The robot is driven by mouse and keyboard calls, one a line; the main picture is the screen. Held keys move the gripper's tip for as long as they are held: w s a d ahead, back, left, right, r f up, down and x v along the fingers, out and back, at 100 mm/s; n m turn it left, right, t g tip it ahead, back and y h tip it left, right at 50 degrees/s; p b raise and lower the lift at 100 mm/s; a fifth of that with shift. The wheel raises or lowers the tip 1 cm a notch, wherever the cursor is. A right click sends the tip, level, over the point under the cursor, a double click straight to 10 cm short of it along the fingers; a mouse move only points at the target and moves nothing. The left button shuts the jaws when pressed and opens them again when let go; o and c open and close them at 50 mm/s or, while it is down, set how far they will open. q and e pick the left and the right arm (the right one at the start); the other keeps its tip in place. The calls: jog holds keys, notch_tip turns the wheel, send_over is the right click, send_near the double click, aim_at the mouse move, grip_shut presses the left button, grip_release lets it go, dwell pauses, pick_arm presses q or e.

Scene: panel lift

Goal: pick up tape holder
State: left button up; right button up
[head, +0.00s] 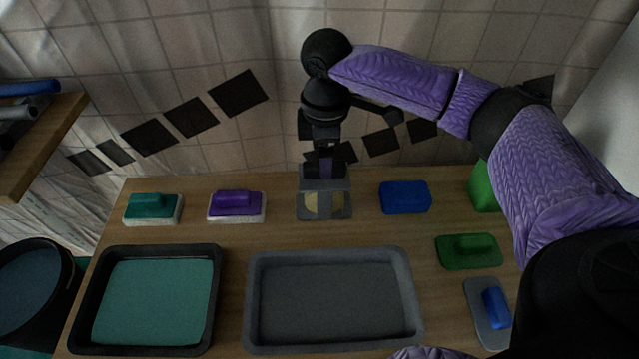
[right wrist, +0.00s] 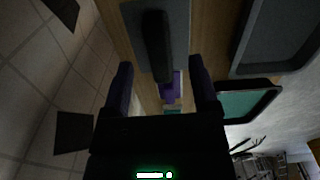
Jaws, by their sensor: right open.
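The tape holder (head: 323,204) looks like a grey block with two pale yellow patches on its front. It stands near the back edge of the table, between a purple-handled float and a blue block. My right gripper (head: 325,162) is open, pointing down over the holder, and hides part of its top. In the right wrist view, a grey body with a black bar (right wrist: 158,45), which seems to be the holder, lies just ahead of the open fingers (right wrist: 160,72). I cannot tell whether the fingers touch it. My left gripper is not in view.
A purple float (head: 236,205) and a teal float (head: 153,208) stand left of the holder. The blue block (head: 405,197) is to its right. A teal-filled tray (head: 212,300) and a grey tray (head: 252,300) take up the front. Green float (head: 469,250) lies right.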

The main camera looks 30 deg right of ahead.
aim_at(324, 187)
notch_tip(324, 187, down, 3)
jog(key=shift+r+b, duration=0.1)
jog(key=shift+b, duration=0.2)
jog(key=shift+r, duration=0.2)
jog(key=shift+c, duration=0.6)
grip_shut()
